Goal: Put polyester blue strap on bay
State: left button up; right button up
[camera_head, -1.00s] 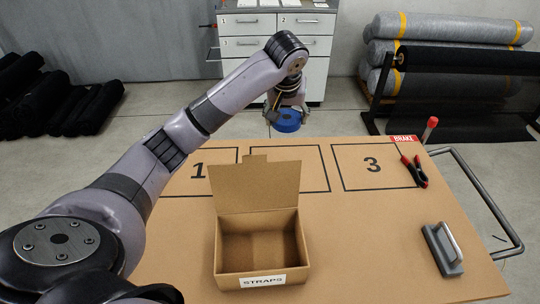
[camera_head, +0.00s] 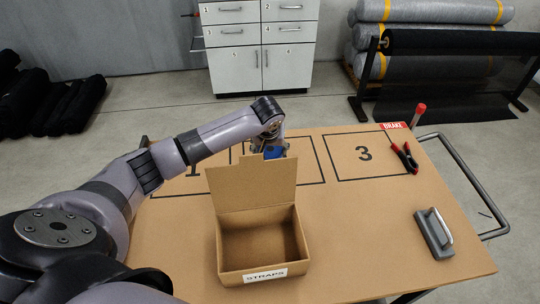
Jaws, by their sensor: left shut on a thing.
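The blue strap (camera_head: 273,153) is a small roll at the far side of the table, in the area of the middle marked bay (camera_head: 313,162). My left gripper (camera_head: 271,147) is shut on it. The box lid partly hides the strap's lower part, so I cannot tell whether it touches the table. Bay 1 (camera_head: 150,184) lies to the left, its number partly behind my arm. My right gripper is not in view.
An open cardboard box (camera_head: 262,247) labelled STRAPS stands at the front middle, its lid (camera_head: 252,187) upright. A red-black clamp (camera_head: 405,158) and a grey handled block (camera_head: 434,233) lie on the right. A metal rail (camera_head: 474,177) runs along the table's right side.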

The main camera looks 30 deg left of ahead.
aim_at(270, 156)
pick_arm(q)
notch_tip(270, 156, down, 4)
jog(key=shift+r, duration=0.2)
jog(key=shift+f, duration=0.2)
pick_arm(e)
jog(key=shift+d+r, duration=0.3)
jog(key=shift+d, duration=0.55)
pick_arm(q)
jog(key=shift+f, duration=0.1)
jog(key=o, duration=1.2)
jog(key=shift+o, duration=0.2)
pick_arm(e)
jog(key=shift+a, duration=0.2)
